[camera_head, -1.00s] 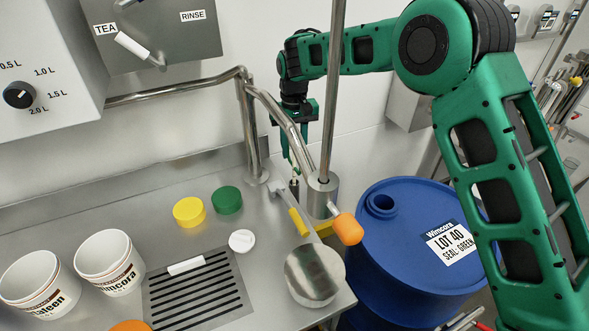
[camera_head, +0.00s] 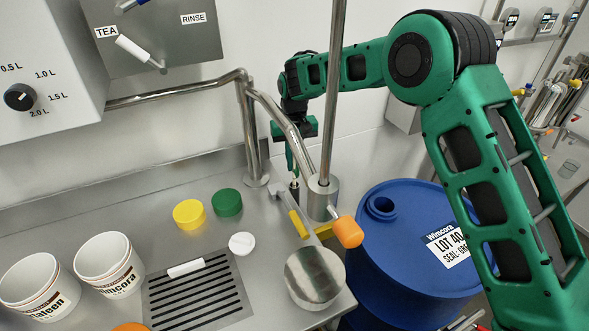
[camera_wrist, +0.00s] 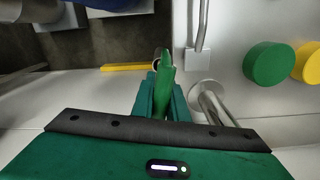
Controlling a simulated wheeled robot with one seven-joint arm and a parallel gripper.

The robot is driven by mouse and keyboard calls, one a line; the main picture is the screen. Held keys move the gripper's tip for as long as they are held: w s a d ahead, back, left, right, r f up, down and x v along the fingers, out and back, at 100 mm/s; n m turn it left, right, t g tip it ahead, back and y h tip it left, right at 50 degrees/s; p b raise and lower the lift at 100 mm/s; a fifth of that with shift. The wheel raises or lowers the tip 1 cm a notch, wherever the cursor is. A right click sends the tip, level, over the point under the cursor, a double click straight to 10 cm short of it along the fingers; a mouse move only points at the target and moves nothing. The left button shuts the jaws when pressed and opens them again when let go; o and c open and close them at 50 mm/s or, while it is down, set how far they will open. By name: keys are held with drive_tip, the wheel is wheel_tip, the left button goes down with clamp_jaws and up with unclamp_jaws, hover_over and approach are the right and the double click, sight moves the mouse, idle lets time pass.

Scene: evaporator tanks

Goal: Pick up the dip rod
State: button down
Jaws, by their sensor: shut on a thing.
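My gripper (camera_head: 294,172) is low behind the steel post, at the back edge of the counter. In the wrist view my gripper (camera_wrist: 160,92) has its green fingers close together, shut on a thin piece that they largely hide. That piece is probably the dip rod. A small round end (camera_wrist: 160,58) shows just beyond the fingertips, beside the counter edge. In the head view a short dark and metallic upright piece (camera_head: 294,190) stands right below the fingertips, partly behind the post's base. I cannot tell whether it is the rod or its holder.
A steel post (camera_head: 332,110) in a socket with an orange knob (camera_head: 346,231) stands in front of my gripper. A steel tool with a yellow grip (camera_head: 298,223), green cap (camera_head: 227,202), yellow cap (camera_head: 189,213) and blue drum (camera_head: 400,250) are close by.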

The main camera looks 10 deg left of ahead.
drive_tip(key=shift+r, duration=0.1)
wheel_tip(320, 180, up, 18)
idle(0.5)
